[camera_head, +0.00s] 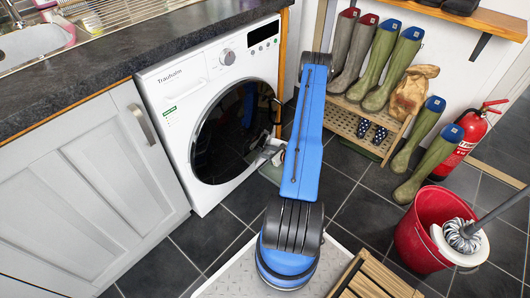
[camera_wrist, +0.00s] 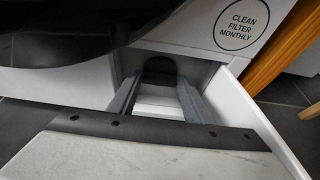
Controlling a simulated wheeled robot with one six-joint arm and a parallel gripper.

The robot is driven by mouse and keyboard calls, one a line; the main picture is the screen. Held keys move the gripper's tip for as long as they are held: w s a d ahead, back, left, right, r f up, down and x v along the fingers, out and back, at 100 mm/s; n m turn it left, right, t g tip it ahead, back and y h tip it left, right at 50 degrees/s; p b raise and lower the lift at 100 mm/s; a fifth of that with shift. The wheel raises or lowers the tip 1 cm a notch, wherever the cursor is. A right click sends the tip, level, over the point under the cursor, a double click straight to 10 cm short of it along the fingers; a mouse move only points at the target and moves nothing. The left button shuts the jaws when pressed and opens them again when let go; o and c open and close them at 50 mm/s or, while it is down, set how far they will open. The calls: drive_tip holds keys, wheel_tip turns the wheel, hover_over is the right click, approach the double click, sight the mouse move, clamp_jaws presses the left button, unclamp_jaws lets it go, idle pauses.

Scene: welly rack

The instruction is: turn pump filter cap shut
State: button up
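The white washing machine (camera_head: 222,105) stands under the counter. In the wrist view its lower front has a recess, with a dark rounded piece (camera_wrist: 160,69) in it that looks like the pump filter cap. My gripper (camera_wrist: 160,85) points into the recess, its two grey fingers either side of this piece. I cannot tell whether they press on it or stand just clear. A pale block shows between the fingers. A round "clean filter monthly" sticker (camera_wrist: 242,25) is right of the recess.
A white panel edge (camera_wrist: 263,122) runs close to the right of my gripper. The machine's dark door (camera_head: 231,130) is above. A boot rack (camera_head: 345,120) with wellies stands right, as do a red bucket (camera_head: 410,240) and fire extinguisher (camera_head: 462,140). Dark floor tiles are clear at front left.

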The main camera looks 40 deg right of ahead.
drive_tip(key=c, duration=0.4)
drive_tip(key=shift+d, duration=0.1)
drive_tip(key=shift+d+m+y, duration=0.25)
drive_tip(key=shift+m+y, duration=0.95)
drive_tip(key=shift+m, duration=0.3)
drive_tip(key=o, duration=1.1)
drive_tip(key=shift+c, duration=0.2)
